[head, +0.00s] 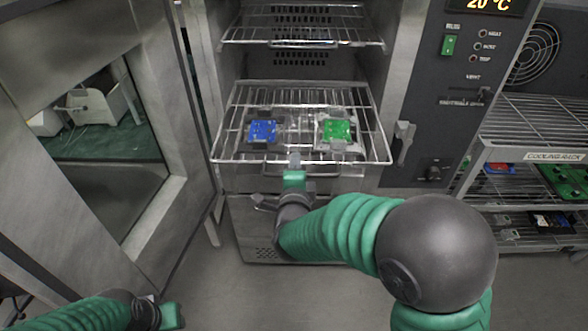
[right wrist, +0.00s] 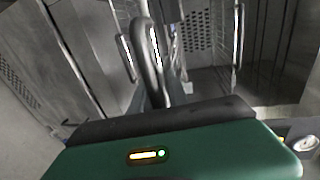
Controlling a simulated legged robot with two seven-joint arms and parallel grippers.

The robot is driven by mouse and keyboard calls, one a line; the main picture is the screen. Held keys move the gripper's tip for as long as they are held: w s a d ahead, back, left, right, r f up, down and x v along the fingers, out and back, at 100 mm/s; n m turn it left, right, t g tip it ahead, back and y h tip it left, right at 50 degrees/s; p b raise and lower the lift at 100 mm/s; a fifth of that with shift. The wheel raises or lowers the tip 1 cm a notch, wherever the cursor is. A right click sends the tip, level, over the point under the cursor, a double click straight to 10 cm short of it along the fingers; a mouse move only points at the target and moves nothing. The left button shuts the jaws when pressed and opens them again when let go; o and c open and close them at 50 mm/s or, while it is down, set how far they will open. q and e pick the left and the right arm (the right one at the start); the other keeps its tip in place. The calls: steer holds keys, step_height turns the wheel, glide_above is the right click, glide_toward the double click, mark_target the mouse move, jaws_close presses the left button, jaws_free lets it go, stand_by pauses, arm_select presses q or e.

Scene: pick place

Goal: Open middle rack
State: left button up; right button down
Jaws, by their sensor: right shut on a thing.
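The oven door (head: 150,165) stands open to the left. The middle wire rack (head: 232,140) sticks out of the oven chamber. It carries a blue circuit board (head: 263,130) and a green circuit board (head: 337,129), each in a holder. My right gripper (head: 295,166) is at the middle of the rack's front edge, shut on the rack's front handle. In the right wrist view, the metal loop of the handle (right wrist: 148,50) rises from between the fingers, which are mostly hidden. My left gripper (head: 165,315) is low at the left, away from the rack; its fingers are unclear.
An upper wire rack (head: 300,38) sits inside the chamber. A control panel (head: 465,70) with a temperature display is right of the opening. A cooling rack (head: 535,157) with boards on its shelves stands at the far right. Floor (head: 225,285) is clear in front.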

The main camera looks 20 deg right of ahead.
steer(key=shift+s+f, duration=0.4)
steer(key=shift+f, duration=0.1)
steer(key=c, duration=1.5)
jaws_free()
steer(key=shift+w, duration=0.1)
steer(key=shift+o, duration=0.2)
steer(key=shift+w+d, duration=0.1)
steer(key=shift+w, duration=0.1)
steer(key=shift+r, duration=0.15)
